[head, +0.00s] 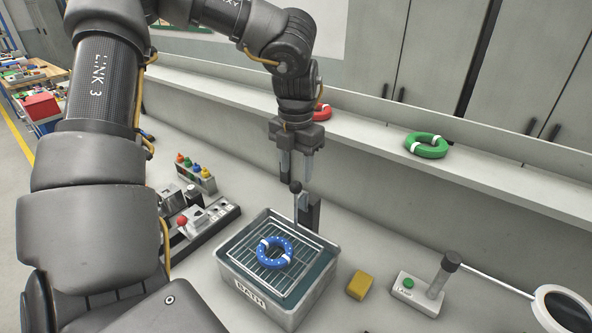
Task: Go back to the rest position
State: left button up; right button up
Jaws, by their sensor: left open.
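My left gripper (295,168) points down above the back of the bath, its two fingers apart with nothing between them. A lever with a dark knob (296,188) stands just below the fingertips. A blue ring with white spots and white bands (274,252) lies on the wire rack in the bath (266,301). The gripper is clear of the ring. My left arm fills the left side of the view. My right gripper is not in view.
A green ring (427,145) and a partly hidden red ring (321,112) lie on the shelf (480,171) behind. A yellow block (359,285) and a lamp-like device with a green button (409,283) are right of the bath. Several coloured-top bottles (196,170) stand left.

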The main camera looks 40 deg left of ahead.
pick_arm(q)
jog(key=shift+r, duration=0.7)
